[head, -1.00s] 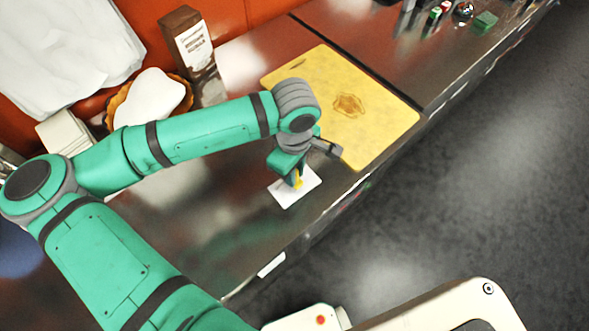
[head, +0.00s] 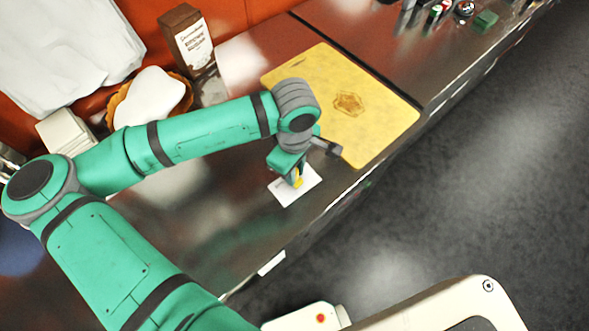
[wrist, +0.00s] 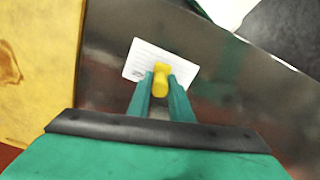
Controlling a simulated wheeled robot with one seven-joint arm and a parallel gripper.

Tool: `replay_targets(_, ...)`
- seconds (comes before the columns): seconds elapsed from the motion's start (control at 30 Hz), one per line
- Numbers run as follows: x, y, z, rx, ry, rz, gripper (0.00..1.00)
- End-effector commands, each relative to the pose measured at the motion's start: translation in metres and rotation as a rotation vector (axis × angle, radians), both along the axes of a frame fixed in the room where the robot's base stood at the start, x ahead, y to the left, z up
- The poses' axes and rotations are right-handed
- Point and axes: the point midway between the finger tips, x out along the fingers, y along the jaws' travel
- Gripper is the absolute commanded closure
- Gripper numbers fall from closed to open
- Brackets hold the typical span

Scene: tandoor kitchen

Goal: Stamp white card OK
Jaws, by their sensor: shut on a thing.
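The white card (head: 303,191) lies flat on the dark metal counter near its front edge. In the wrist view the card (wrist: 139,58) shows printed lines and a small dark mark at its left end. My gripper (head: 295,178) is above the card, pointing down. In the wrist view my gripper (wrist: 161,88) is shut on a yellow stamp (wrist: 161,79), whose handle sits between the two green fingers. The stamp (head: 298,182) shows as a small yellow patch in the head view. Its lower face is hidden, and I cannot tell whether it touches the card.
A yellow cutting board (head: 385,118) lies beside the card, toward the back right. A brown carton (head: 190,42) and a basket with a white item (head: 152,97) stand at the back. The counter (head: 225,215) left of the card is clear.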

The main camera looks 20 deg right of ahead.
Motion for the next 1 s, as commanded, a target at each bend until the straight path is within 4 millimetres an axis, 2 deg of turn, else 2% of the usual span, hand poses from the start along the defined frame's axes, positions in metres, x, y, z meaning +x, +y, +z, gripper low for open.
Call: replay_targets(1.0, 0.0001, 0.0003, -0.0075, 0.001, 0.001, 0.0, 0.96)
